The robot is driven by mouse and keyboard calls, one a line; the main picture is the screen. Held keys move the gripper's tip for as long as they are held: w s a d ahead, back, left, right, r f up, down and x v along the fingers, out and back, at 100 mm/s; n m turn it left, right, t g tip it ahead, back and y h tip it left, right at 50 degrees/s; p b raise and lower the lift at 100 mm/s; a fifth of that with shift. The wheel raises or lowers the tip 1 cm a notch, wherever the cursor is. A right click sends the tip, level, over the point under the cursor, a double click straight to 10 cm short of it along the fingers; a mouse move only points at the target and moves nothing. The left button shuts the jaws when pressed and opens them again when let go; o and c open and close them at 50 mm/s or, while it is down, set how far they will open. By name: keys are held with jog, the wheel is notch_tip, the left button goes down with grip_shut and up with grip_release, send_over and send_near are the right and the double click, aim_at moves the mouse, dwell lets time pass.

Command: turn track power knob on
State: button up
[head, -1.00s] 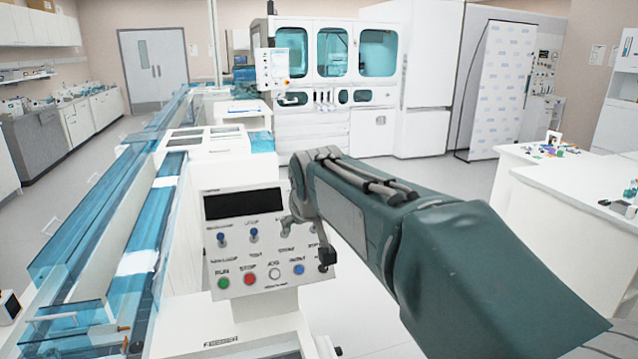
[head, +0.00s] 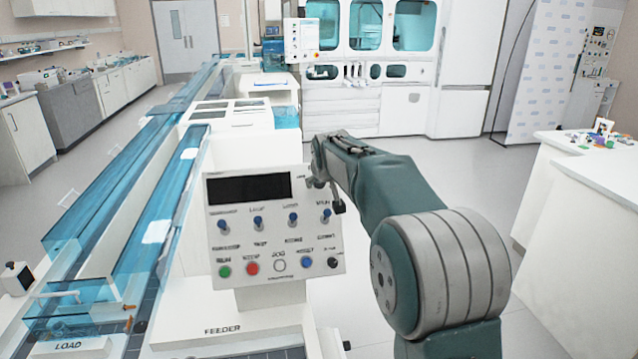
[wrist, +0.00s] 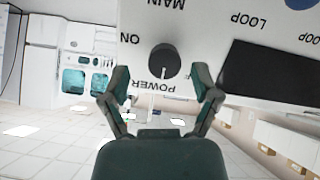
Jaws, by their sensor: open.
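The power knob (wrist: 165,61) is round and black, on the white control panel (wrist: 215,28). Its white pointer line points down in the wrist view, at the POWER label; the ON label lies to its left. The lettering appears upside down there. My gripper (wrist: 163,88) is open, its two fingers on either side just below the knob, with nothing held. I cannot tell whether the fingers touch the panel. In the head view, my gripper (head: 325,182) is at the upper right of the feeder panel (head: 225,233) and hides the knob.
The dark display (head: 249,188) is left of my gripper. Blue toggles and coloured buttons (head: 252,268) lie below. The blue-covered track (head: 135,200) runs along the left. A white table (head: 585,205) stands at right; open floor (head: 460,165) lies between.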

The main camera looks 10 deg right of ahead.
jog(key=shift+w+d+f, duration=0.45)
jog(key=shift+w+f, duration=0.25)
jog(key=shift+w+a+f, duration=0.1)
jog(key=shift+w+a, duration=0.05)
jog(key=shift+a, duration=0.95)
jog(key=c, duration=0.5)
jog(key=shift+d, duration=0.35)
jog(key=c, duration=0.5)
jog(key=shift+d, duration=0.3)
grip_shut()
jog(key=shift+f, duration=0.1)
jog(key=shift+a, duration=0.15)
